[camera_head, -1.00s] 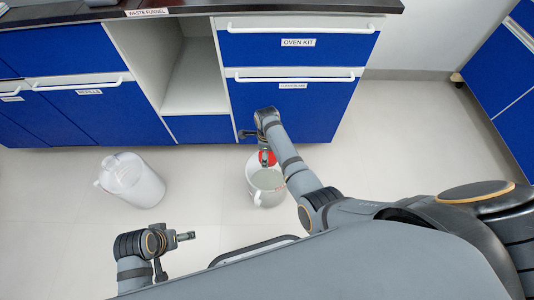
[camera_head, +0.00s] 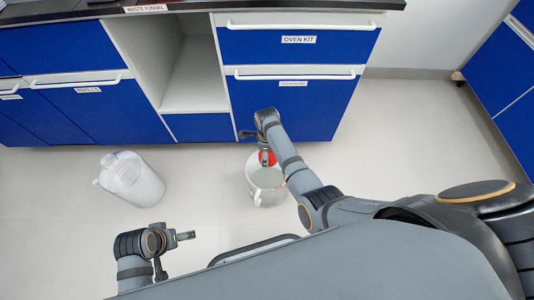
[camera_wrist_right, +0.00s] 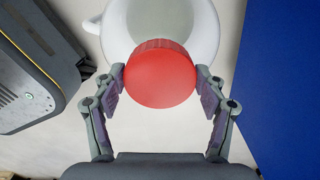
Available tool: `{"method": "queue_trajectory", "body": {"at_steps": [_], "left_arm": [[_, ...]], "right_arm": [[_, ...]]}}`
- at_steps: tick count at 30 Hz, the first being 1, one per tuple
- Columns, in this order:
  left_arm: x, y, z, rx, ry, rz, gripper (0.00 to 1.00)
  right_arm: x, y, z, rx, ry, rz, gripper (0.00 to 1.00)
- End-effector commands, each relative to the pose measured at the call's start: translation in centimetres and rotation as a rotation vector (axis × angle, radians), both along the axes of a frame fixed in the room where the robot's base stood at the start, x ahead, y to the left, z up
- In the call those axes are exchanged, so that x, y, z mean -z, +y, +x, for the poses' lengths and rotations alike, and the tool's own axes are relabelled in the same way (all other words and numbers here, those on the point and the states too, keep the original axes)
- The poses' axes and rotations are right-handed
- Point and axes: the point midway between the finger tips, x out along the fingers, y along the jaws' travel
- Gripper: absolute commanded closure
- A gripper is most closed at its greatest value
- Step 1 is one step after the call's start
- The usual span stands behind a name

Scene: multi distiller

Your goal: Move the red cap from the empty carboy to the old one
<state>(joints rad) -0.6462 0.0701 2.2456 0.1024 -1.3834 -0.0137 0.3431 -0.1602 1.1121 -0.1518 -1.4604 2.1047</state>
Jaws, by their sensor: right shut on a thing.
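The red cap (camera_wrist_right: 160,75) is between the two fingers of my right gripper (camera_wrist_right: 160,88) in the wrist view, gripped at its sides. In the head view the cap (camera_head: 269,158) shows as red beside my right gripper (camera_head: 265,155). A whitish carboy (camera_head: 267,187) stands on the floor right by the cap; in the wrist view this carboy (camera_wrist_right: 205,40) lies behind the cap, and I cannot tell whether they touch. A second whitish carboy (camera_head: 132,180) stands to the left. My left gripper (camera_head: 186,236) is below it, away from both carboys; its jaw opening is unclear.
Blue cabinets (camera_head: 290,112) stand along the back, with an open white recess (camera_head: 195,80) left of the oven kit drawer. Another blue cabinet (camera_head: 500,75) stands at the right. The floor (camera_head: 205,170) between the carboys is clear.

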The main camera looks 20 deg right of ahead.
Motion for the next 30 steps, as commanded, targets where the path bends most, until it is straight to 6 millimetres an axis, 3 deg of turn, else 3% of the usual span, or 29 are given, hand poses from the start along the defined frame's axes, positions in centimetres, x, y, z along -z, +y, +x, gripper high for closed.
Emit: {"method": "queue_trajectory", "body": {"at_steps": [23,24,28,30], "left_arm": [[0.64,0.0,0.0,0.0,0.0,0.0,0.2],[0.64,0.0,0.0,0.0,0.0,0.0,0.2],[0.64,0.0,0.0,0.0,0.0,0.0,0.2],[0.64,0.0,0.0,0.0,0.0,0.0,0.2]], "right_arm": [[1.05,-0.02,0.01,0.0,0.0,0.0,0.5],[1.05,-0.01,0.0,0.0,0.0,0.0,0.23],[1.05,-0.01,0.0,0.0,0.0,0.0,0.05],[1.05,-0.01,0.0,0.0,0.0,0.0,0.02]]}}
